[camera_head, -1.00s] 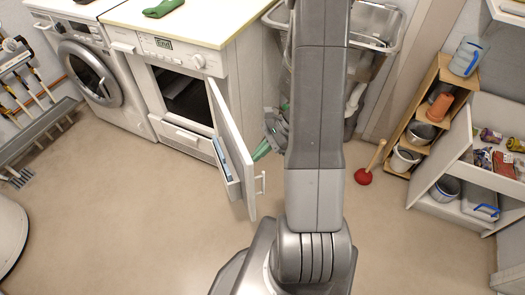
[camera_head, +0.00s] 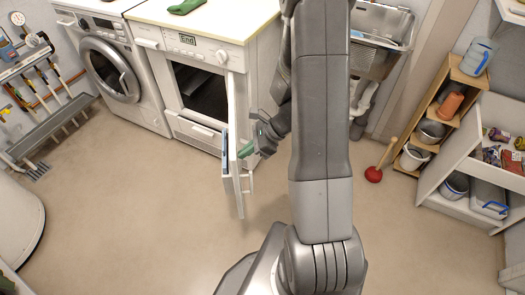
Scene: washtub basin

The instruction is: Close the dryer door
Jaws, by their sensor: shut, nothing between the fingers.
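The dryer (camera_head: 205,50) stands at the upper middle with its dark opening (camera_head: 200,92) showing. Its white door (camera_head: 236,120) stands open, hinged at the opening's right side and jutting towards me, seen nearly edge-on. A bar handle (camera_head: 249,184) sticks out from the right, outer face near the free edge. My gripper (camera_head: 246,151) is shut and empty, with green fingertips, at the right of the door. The tips are at or very near the outer face; touching cannot be told for sure. My arm hides part of the view right of the dryer.
A washing machine (camera_head: 112,70) stands left of the dryer, and a green item (camera_head: 186,7) lies on top of the dryer. A red plunger (camera_head: 373,174) and a wooden shelf (camera_head: 455,88) are at the right. The floor (camera_head: 130,200) before the machines is clear.

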